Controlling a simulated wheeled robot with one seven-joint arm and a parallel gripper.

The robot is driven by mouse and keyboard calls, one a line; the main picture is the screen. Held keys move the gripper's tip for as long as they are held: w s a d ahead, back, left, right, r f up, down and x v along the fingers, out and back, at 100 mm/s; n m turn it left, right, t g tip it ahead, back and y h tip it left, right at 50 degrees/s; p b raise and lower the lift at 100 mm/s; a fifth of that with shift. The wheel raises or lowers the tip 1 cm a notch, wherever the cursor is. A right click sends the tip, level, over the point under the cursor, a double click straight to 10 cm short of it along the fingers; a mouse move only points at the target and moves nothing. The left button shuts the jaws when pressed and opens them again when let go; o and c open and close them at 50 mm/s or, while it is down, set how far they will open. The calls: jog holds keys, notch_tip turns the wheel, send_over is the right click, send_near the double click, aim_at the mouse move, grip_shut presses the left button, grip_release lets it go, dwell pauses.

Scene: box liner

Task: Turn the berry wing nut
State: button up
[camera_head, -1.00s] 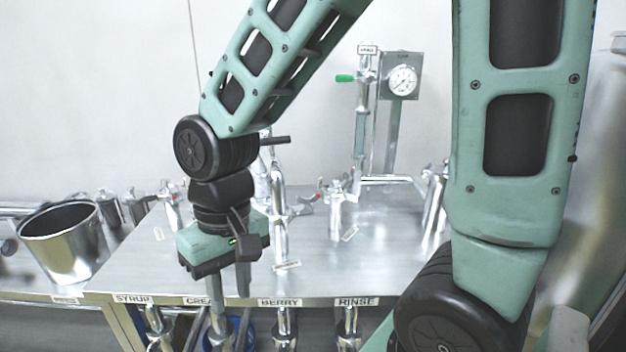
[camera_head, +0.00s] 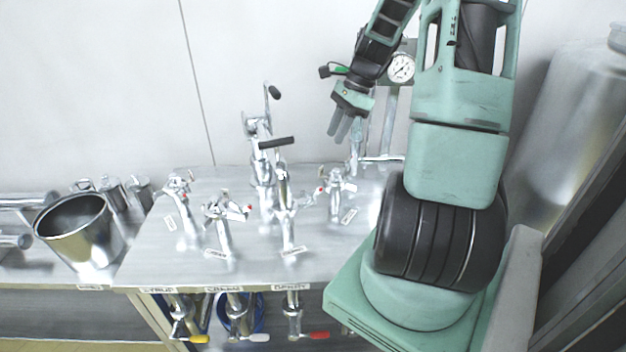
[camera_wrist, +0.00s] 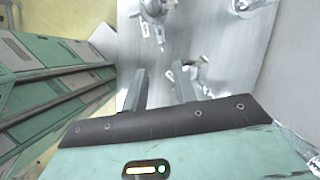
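The berry fitting is a shiny metal post (camera_head: 286,222) above the BERRY label (camera_head: 292,287) on the bench edge. My gripper (camera_head: 339,130) is up at the back right, above and apart from the fittings, fingers pointing down. In the wrist view my gripper (camera_wrist: 160,88) has its two fingers apart with nothing between them. Metal fittings (camera_wrist: 190,70) show beyond them.
Similar fittings stand on the steel bench top (camera_head: 155,245), including the cream one (camera_head: 222,225) and the syrup one (camera_head: 183,205). A taller post (camera_head: 262,170) stands behind. A pressure gauge (camera_head: 401,67) is at the back. A steel bucket (camera_head: 78,228) is at the left.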

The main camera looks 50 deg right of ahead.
aim_at(311, 194)
jog(key=p+x, duration=0.4)
jog(key=x, duration=1.3)
jog(key=shift+d+f, duration=0.1)
jog(key=shift+f, duration=0.05)
grip_shut()
